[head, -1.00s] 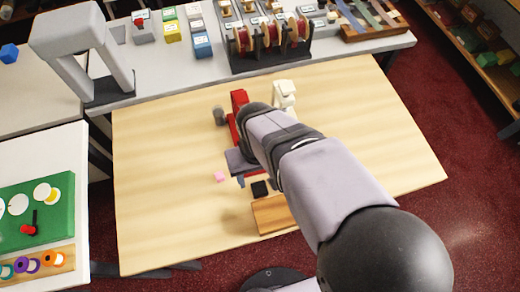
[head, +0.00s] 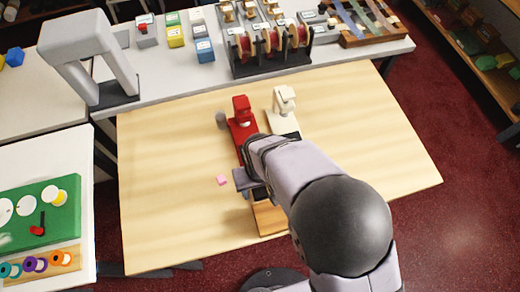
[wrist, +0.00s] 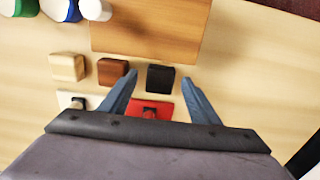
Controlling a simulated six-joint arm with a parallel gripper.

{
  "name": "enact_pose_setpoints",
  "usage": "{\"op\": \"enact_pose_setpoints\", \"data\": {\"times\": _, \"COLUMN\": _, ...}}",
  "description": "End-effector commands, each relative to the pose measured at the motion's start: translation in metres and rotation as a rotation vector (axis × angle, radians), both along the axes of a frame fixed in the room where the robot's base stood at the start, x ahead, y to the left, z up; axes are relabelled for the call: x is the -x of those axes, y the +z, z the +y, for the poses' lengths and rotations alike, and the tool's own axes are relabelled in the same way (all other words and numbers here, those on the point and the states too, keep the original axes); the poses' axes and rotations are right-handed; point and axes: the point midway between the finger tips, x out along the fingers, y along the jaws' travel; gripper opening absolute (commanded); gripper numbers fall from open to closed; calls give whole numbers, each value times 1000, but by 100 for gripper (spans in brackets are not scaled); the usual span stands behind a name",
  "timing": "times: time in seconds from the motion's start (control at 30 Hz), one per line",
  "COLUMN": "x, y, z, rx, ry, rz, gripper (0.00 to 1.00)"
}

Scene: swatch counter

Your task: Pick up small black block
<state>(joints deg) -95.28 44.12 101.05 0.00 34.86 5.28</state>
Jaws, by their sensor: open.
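The small black block (wrist: 161,79) shows in the wrist view, between the tips of my two blue-grey fingers. My gripper (wrist: 158,76) is open with nothing held. The block's height gap to the fingers cannot be told. In the head view my gripper (head: 250,183) hangs over the wooden table, and the black block is hidden behind it.
A brown block (wrist: 112,72) and a pale wood block (wrist: 67,67) stand left of the black one. A wooden board (wrist: 150,25) lies just beyond. A red flat piece (wrist: 136,111) lies between the fingers.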

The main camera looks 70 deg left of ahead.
Motion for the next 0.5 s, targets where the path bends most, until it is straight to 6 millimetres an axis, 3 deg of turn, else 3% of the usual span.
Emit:
{"op": "enact_pose_setpoints", "data": {"times": 0.23, "x": 0, "y": -2, "z": 0, "rx": -1, "ry": 0, "rz": 0, "gripper": 56}}
{"op": "enact_pose_setpoints", "data": {"times": 0.43, "x": 0, "y": -1, "z": 0, "rx": -1, "ry": 0, "rz": 0, "gripper": 12}}
{"op": "enact_pose_setpoints", "data": {"times": 0.5, "x": 0, "y": -1, "z": 0, "rx": -1, "ry": 0, "rz": 0, "gripper": 12}}
